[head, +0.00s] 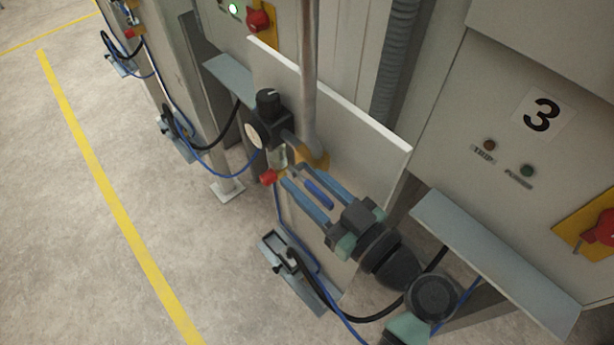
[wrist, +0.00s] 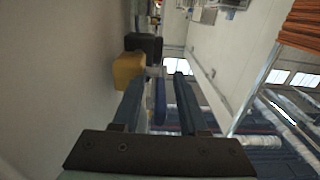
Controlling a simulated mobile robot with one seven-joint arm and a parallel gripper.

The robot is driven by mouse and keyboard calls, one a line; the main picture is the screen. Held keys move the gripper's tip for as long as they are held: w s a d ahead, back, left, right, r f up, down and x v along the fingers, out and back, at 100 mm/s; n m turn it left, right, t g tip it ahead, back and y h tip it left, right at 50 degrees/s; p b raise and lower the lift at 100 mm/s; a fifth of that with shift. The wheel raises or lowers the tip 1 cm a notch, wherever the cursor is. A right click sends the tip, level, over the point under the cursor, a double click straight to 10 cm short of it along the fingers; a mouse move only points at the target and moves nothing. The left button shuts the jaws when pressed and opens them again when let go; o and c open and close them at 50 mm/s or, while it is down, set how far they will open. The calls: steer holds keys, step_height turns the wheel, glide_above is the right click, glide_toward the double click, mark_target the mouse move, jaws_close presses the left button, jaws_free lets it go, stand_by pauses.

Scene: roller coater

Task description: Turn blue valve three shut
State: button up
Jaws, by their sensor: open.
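The blue valve handle (head: 318,193) is a short, rounded lever near the foot of a grey vertical pipe (head: 309,70) in the head view. It also shows in the wrist view (wrist: 160,106). My gripper (head: 291,175) is open, with its two long blue-grey fingers on either side of the handle. In the wrist view my gripper (wrist: 158,79) has the handle between its fingers, with a gap at least on the right. The handle lies roughly along the fingers. A yellow fitting (head: 317,159) sits at the pipe's foot; the valve body is mostly hidden.
A regulator with a black knob (head: 268,101), round gauge (head: 254,136) and red knob (head: 268,177) stands close left of my fingertips. A pale board (head: 375,145) is behind. Floor at left is clear.

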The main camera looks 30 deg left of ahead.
jaws_close()
stand_by(1.3)
